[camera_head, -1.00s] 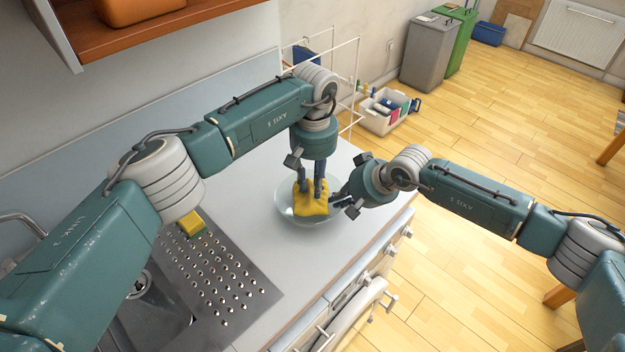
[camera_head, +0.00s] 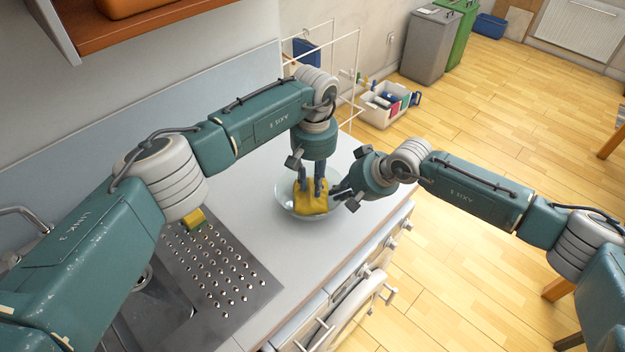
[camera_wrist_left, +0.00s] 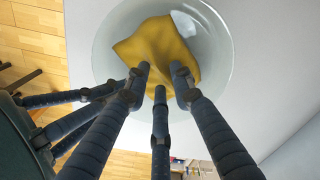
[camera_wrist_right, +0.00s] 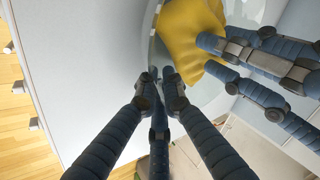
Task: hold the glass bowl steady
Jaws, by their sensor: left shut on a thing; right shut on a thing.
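The clear glass bowl (camera_head: 290,205) stands on the light countertop near its front edge. It also shows in the left wrist view (camera_wrist_left: 215,45) and at the top of the right wrist view (camera_wrist_right: 152,45). A yellow cloth (camera_head: 311,200) lies bunched inside the bowl. My left gripper (camera_head: 313,184) points down into the bowl with its fingers shut on the cloth (camera_wrist_left: 155,45). My right gripper (camera_head: 338,195) reaches in from the right, its fingertips (camera_wrist_right: 160,75) shut on the bowl's rim. The fingers partly hide the rim there.
A steel drainboard (camera_head: 215,275) with a yellow-green sponge (camera_head: 193,219) lies left of the bowl. A white wire rack (camera_head: 345,60) stands behind the arms. A box of bottles (camera_head: 388,103) sits on the floor beyond. The counter's front edge is close to the bowl.

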